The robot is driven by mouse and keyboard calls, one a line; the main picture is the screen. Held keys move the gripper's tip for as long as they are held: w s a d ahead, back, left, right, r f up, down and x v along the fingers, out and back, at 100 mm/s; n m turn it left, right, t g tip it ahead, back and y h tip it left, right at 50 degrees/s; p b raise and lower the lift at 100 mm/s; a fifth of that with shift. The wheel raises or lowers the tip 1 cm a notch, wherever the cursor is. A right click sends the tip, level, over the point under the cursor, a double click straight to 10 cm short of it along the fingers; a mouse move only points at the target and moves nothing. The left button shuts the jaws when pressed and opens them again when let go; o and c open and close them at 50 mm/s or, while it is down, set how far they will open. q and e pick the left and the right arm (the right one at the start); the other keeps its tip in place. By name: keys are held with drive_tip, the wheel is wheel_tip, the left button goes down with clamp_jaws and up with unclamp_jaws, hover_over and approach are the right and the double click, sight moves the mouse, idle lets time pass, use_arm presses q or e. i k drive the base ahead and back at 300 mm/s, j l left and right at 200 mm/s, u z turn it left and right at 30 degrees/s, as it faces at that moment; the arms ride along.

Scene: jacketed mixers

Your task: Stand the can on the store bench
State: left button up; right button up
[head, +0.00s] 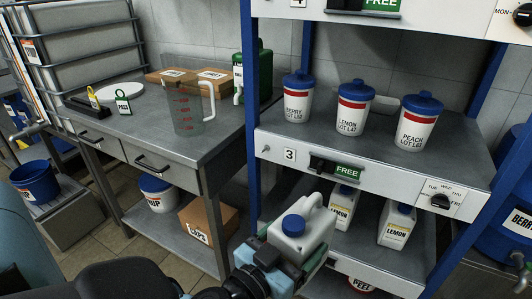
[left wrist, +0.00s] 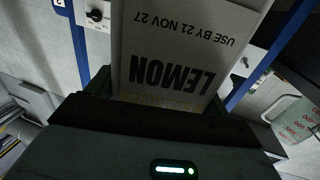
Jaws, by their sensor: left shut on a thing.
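A white can (head: 301,240) with a blue cap and a handle is held upright in my left gripper (head: 285,262), which is shut on it. In the left wrist view its label (left wrist: 165,75) reads LEMON, use by 21 Nov 27, upside down in the picture. The can is in front of the lower shelf of the blue-framed rack, near the picture's bottom middle. A grey metal bench (head: 215,140) with drawers stands to its left; no sign shows whether it is the store bench. My right gripper is not in view.
The bench bears a clear jug (head: 187,110), a green container (head: 262,72), cardboard boxes (head: 205,78) and tags. Lidded tubs (head: 353,108) stand on the rack. Two similar white cans, one here (head: 397,226), stand lower. The bench's front middle has bare room.

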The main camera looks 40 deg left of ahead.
sight(165, 113)
drive_tip(key=k+j+u, duration=0.1)
drive_tip(key=j+u, duration=0.15)
drive_tip(key=j, duration=0.9)
drive_tip(key=j+u, duration=0.25)
drive_tip(key=j, duration=0.85)
